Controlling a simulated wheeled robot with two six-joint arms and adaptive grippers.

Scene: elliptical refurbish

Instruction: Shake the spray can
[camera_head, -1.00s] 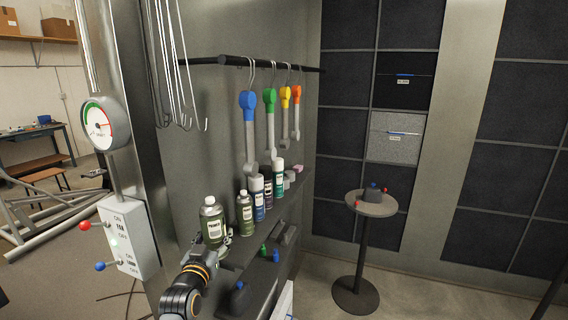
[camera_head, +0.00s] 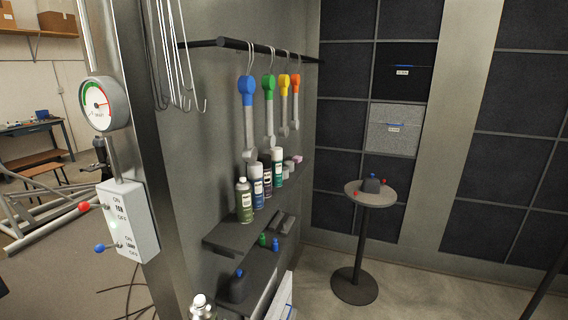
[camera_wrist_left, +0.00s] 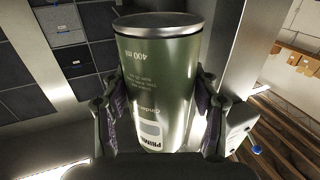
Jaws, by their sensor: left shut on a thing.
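A green spray can (camera_wrist_left: 158,75) with a label reading "400 ml" and "PRIM…" fills the middle of the left wrist view. My left gripper (camera_wrist_left: 158,115) is shut on it, with one finger on each side of the can. In the head view only the top of a can (camera_head: 200,305) shows at the bottom edge, and my left gripper is out of that picture. My right gripper is not in view. Several other spray cans, among them a green one (camera_head: 244,200) and a blue one (camera_head: 257,187), stand upright on the upper shelf.
The front end of the upper shelf (camera_head: 225,236) is bare. Tools hang from a rail (camera_head: 290,55). A switch box (camera_head: 127,222) is at left. A round table (camera_head: 371,198) stands at the back.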

